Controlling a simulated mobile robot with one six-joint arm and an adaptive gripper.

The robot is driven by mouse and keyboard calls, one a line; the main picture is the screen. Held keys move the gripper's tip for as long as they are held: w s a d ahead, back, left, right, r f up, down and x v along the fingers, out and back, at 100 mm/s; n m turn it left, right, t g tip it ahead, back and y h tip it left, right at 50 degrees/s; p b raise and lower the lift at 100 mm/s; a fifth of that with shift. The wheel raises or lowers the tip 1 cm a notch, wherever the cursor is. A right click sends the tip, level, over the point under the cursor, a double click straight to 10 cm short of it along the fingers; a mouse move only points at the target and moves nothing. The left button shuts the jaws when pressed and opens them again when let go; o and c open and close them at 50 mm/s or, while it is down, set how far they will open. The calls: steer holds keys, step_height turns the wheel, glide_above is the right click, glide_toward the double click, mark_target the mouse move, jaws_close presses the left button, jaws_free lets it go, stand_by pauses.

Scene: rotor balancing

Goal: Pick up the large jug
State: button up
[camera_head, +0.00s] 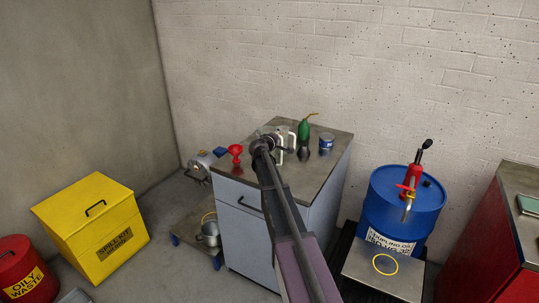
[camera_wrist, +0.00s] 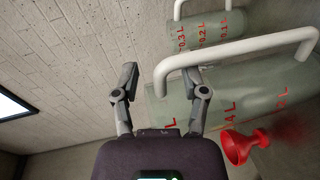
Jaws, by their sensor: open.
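The large jug (camera_wrist: 255,92) is a clear grey-green vessel with red litre marks and a white handle (camera_wrist: 235,52). In the wrist view it appears turned sideways, at the right. My gripper (camera_wrist: 160,77) is open; the bent end of the handle shows between its fingertips, and the right finger overlaps the handle bar. I cannot tell whether they touch. A smaller jug (camera_wrist: 210,28) with finer red marks and its own white handle is beyond it. In the head view my gripper (camera_head: 271,139) is over the cabinet top, partly hiding the jugs and their white handles (camera_head: 291,140).
A red funnel (camera_wrist: 238,147) is close by the large jug. On the cabinet (camera_head: 325,180) also stand a green oil can (camera_head: 304,130), a blue tin (camera_head: 326,144) and a dark object (camera_head: 304,153). A blue drum (camera_head: 400,210) is right. The cabinet's front right top is clear.

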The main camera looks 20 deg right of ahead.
steer(key=shift+d, duration=0.1)
stand_by(0.5)
jaws_close()
